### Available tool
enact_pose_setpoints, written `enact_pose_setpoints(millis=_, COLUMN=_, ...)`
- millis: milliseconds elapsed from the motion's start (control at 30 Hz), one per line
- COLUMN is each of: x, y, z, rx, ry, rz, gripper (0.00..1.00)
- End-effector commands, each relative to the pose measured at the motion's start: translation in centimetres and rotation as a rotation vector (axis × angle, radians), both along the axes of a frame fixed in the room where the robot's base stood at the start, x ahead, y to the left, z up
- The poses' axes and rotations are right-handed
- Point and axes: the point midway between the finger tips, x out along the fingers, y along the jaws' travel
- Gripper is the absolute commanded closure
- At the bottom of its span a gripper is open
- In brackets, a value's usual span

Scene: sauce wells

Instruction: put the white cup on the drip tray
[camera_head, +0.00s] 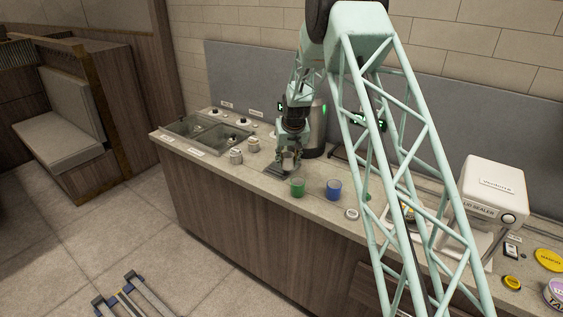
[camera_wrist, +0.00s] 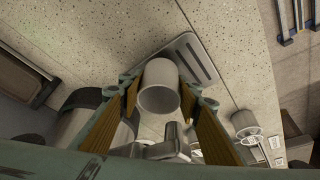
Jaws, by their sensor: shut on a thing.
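The white cup (camera_wrist: 158,98) is held between the two fingers of my gripper (camera_wrist: 165,88) in the wrist view. In the head view the cup (camera_head: 288,161) shows just below my gripper (camera_head: 290,150), and it looks upright. The drip tray (camera_wrist: 200,58) is a grey slotted plate on the counter. In the wrist view the cup covers part of it. In the head view the tray (camera_head: 277,171) lies below the cup. I cannot tell whether the cup touches the tray or hangs just above it.
A dark, rounded dispenser (camera_head: 316,130) stands right behind the gripper. A green cup (camera_head: 297,187) and a blue cup (camera_head: 333,189) stand near the counter's front edge. Metal canisters (camera_head: 236,157) and the sauce wells (camera_head: 207,134) are to the left. A white lid sealer (camera_head: 493,190) stands far right.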

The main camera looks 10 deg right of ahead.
Motion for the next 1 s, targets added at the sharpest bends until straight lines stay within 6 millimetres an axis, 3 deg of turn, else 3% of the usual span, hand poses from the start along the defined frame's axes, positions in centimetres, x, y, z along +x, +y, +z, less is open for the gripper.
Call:
enact_pose_setpoints(millis=367, x=2.6, y=2.5, z=0.0, rx=0.000, ry=-0.001, rz=0.001, gripper=0.80)
enact_pose_setpoints(millis=567, x=2.4, y=2.3, z=-1.4, rx=0.000, ry=0.000, rz=0.000, gripper=0.80)
enact_pose_setpoints(millis=1000, x=2.4, y=2.3, z=-1.7, rx=0.000, ry=0.000, rz=0.000, gripper=0.80)
